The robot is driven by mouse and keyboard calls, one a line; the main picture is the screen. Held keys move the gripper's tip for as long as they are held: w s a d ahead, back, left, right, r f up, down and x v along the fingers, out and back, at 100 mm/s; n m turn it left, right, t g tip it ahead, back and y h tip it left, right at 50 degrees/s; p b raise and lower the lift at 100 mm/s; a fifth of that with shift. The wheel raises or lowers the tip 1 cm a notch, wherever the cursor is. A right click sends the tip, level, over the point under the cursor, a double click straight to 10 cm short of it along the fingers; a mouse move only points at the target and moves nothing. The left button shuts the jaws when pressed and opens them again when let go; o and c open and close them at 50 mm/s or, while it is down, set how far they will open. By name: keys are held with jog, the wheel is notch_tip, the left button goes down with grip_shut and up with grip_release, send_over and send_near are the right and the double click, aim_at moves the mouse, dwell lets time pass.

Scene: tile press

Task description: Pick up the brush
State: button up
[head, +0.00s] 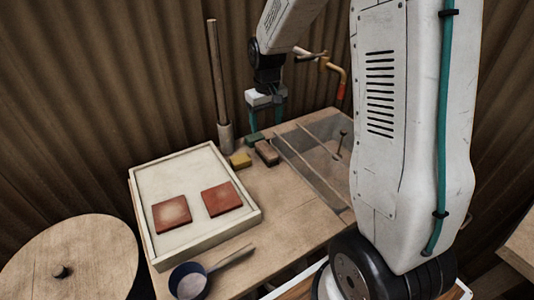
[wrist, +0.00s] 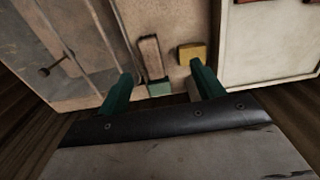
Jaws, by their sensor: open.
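A brown oblong block (head: 267,153), which looks like the brush, lies on the wooden bench. It also shows in the wrist view as a reddish-brown bar (wrist: 150,57); its bristles cannot be made out. A small green block (head: 254,139) lies just behind it, and it shows in the wrist view (wrist: 159,90) too. A yellow block (head: 240,160) lies to its left and shows in the wrist view (wrist: 192,53). My gripper (head: 267,120) is open and empty, with teal fingers above the back of the bench. In the wrist view, the brown and green blocks appear between the fingertips (wrist: 161,74).
A pale shallow tray (head: 150,185) with two red tiles stands left of the blocks. An upright pole (head: 217,75) stands behind them. A sunken basin (head: 318,160) is at right. A dark pan (head: 188,282) lies in front; bare bench lies between.

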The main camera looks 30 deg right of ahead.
send_over(267, 148)
jog(key=f, duration=0.9)
jog(key=shift+s+f, duration=0.1)
jog(key=shift+s, duration=0.3)
jog(key=f, duration=0.8)
jog(key=shift+w+a+f, duration=0.1)
jog(key=shift+w+a, duration=0.05)
jog(key=shift+w, duration=0.2)
jog(key=c, duration=1.2)
